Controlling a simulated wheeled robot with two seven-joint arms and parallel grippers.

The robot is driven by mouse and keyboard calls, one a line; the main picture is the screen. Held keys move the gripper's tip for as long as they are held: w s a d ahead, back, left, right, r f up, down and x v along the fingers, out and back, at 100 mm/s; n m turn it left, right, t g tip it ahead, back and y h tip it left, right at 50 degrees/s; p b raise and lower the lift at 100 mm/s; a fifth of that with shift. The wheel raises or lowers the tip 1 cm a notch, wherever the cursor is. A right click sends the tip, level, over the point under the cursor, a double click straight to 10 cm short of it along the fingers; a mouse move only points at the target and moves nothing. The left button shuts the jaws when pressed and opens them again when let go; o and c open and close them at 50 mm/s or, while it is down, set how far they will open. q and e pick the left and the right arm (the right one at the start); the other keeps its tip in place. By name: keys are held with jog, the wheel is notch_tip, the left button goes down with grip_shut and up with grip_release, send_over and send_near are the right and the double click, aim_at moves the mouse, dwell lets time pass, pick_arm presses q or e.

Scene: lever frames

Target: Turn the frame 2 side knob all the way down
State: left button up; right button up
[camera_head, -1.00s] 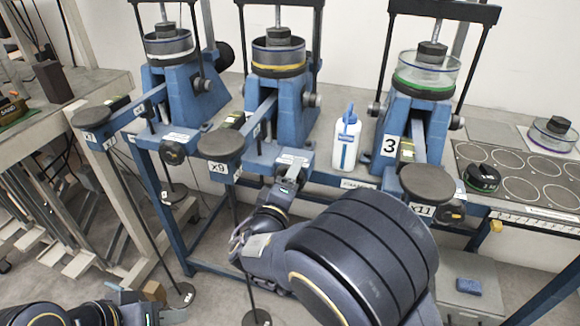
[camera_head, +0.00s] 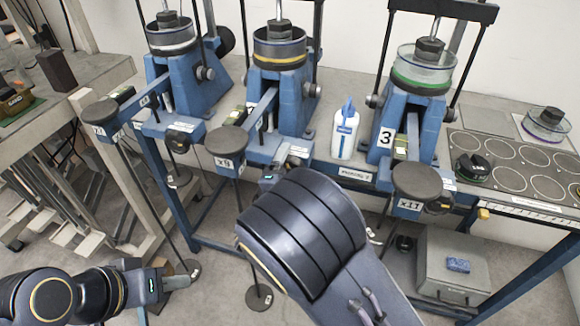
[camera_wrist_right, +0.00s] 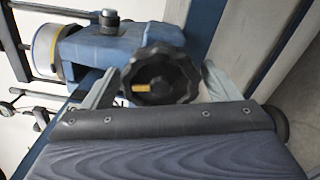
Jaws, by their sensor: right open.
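Frame 2 (camera_head: 290,95) is the middle blue lever frame, with a yellow-ringed cup on top. Its front right side is hidden by my right arm in the head view, and its knob does not show there. In the right wrist view a black lobed knob (camera_wrist_right: 161,76) with a yellow mark sits on a blue housing. My right gripper (camera_wrist_right: 162,86) is open, with one finger on each side of this knob; I cannot tell whether they touch it. My left gripper (camera_head: 178,281) is low at the left, away from the frames, and its jaw opening is unclear.
Frame 1 (camera_head: 190,90) stands left and frame 3 (camera_head: 400,120), labelled 3, stands right. A white bottle (camera_head: 345,135) stands between frames 2 and 3. Round weight pans (camera_head: 226,140) stick out at the front. A grey case (camera_head: 452,268) sits low at the right.

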pick_arm(q)
jog(key=shift+f+b, duration=0.85)
pick_arm(e)
jog(key=v, duration=0.6)
jog(key=shift+s+d, duration=0.1)
